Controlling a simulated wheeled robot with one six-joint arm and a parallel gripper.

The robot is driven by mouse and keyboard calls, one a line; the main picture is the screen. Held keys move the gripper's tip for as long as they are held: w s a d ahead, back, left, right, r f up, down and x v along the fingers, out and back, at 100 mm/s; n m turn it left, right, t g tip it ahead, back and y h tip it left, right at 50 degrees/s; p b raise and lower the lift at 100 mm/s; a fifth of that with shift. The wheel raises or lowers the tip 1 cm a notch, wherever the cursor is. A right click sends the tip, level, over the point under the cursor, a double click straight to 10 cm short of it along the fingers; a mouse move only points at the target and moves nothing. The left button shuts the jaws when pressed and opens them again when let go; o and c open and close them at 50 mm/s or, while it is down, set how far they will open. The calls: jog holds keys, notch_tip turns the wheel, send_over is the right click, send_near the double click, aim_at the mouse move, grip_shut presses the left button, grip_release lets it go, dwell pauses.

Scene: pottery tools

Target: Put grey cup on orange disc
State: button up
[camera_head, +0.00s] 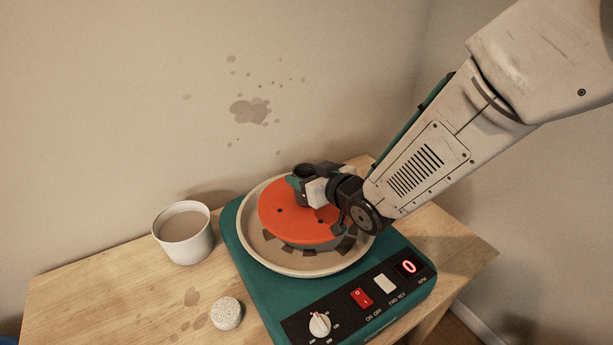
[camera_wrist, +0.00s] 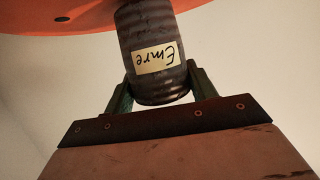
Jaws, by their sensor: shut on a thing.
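The grey cup (camera_head: 304,171) is small, dark and upright over the far part of the orange disc (camera_head: 285,222). In the wrist view the cup (camera_wrist: 152,30) is ribbed, with a pale label reading "Emre" that appears upside down. My gripper (camera_head: 306,187) is shut on the cup, and in the wrist view its two fingers (camera_wrist: 160,88) press on both sides of it. Whether the cup's base touches the disc is hidden by my gripper.
The disc sits inside a cream splash pan (camera_head: 262,255) on a teal pottery wheel (camera_head: 262,296), whose display reads 0. A white cup of brownish liquid (camera_head: 184,235) and a speckled round sponge-like piece (camera_head: 226,313) stand left on the wooden table (camera_head: 120,292). A wall is close behind.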

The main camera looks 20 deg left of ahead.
jog(key=shift+f, duration=0.25)
jog(key=o, duration=1.1)
jog(key=shift+f, duration=0.1)
jog(key=shift+r, duration=0.2)
jog(key=v, duration=1.2)
